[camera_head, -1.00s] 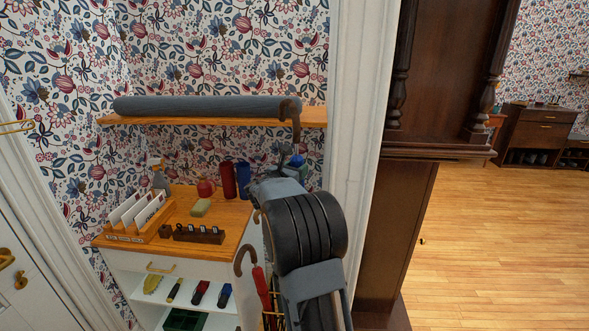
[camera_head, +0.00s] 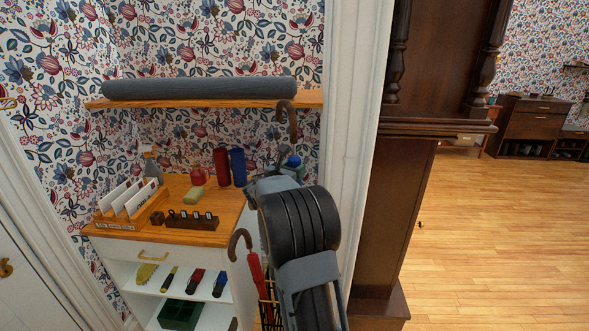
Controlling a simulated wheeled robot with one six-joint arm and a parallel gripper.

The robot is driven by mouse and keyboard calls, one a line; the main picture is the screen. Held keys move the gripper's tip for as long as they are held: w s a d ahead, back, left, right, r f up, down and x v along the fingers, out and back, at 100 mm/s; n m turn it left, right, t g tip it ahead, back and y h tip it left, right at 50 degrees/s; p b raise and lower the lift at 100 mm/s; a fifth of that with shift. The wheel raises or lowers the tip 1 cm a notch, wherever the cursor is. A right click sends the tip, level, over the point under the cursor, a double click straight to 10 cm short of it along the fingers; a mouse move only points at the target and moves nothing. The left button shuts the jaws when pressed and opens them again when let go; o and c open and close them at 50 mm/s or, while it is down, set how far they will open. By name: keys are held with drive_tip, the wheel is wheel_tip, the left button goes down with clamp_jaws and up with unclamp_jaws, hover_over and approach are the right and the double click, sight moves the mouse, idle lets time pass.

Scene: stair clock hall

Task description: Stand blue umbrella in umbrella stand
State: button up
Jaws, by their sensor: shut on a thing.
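My gripper (camera_head: 281,166) is shut on the blue umbrella, just in front of the cabinet's right side. The blue umbrella's brown hooked handle (camera_head: 288,118) points up in front of the shelf's right end. A bit of its blue cloth (camera_head: 294,161) shows beside the fingers; my arm hides the rest.
A white cabinet with a wooden top (camera_head: 205,232) holds a letter rack (camera_head: 128,206), a red cylinder (camera_head: 222,167) and a blue cylinder (camera_head: 238,167). A wooden shelf (camera_head: 200,100) bears a long grey roll. A dark clock case (camera_head: 395,225) stands right; open floor lies beyond.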

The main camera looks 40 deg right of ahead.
wheel_tip(320, 180, down, 36)
drive_tip(key=b, duration=3)
idle(0.3)
drive_tip(key=o, duration=1.2)
drive_tip(key=shift+o, duration=0.5)
drive_tip(key=shift+f, duration=0.1)
drive_tip(key=shift+a, duration=0.1)
drive_tip(key=p+v, duration=0.2)
drive_tip(key=v, duration=1.1)
drive_tip(key=shift+s+a+p, duration=0.2)
drive_tip(key=shift+a+p, duration=0.1)
